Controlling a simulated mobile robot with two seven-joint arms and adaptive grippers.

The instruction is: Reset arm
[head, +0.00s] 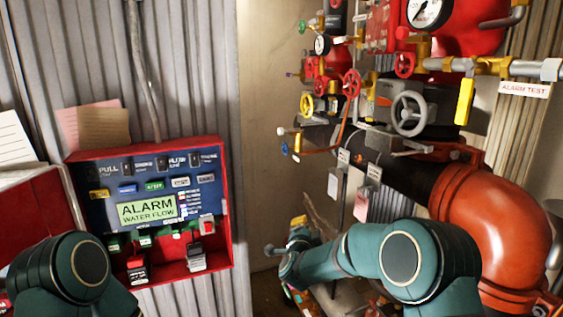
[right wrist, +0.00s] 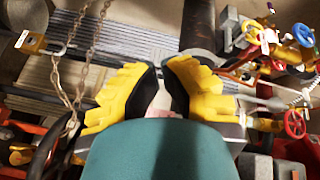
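My right arm reaches in from the lower right of the head view and bends toward the middle. Its gripper is small and partly hidden there. In the right wrist view, my right gripper (right wrist: 162,80) has two yellow fingers with black inner pads. A gap shows between the pads, and I see nothing clearly held in it. Of my left arm, only a green joint shows at the lower left of the head view. The left gripper is out of sight.
A red alarm panel (head: 72,182) with a lit green display (head: 148,209) hangs on the corrugated wall at left. At right are a large orange pipe elbow (head: 497,228), a grey valve wheel (head: 409,113) and gauges. Chains (right wrist: 62,82) hang beside the right gripper.

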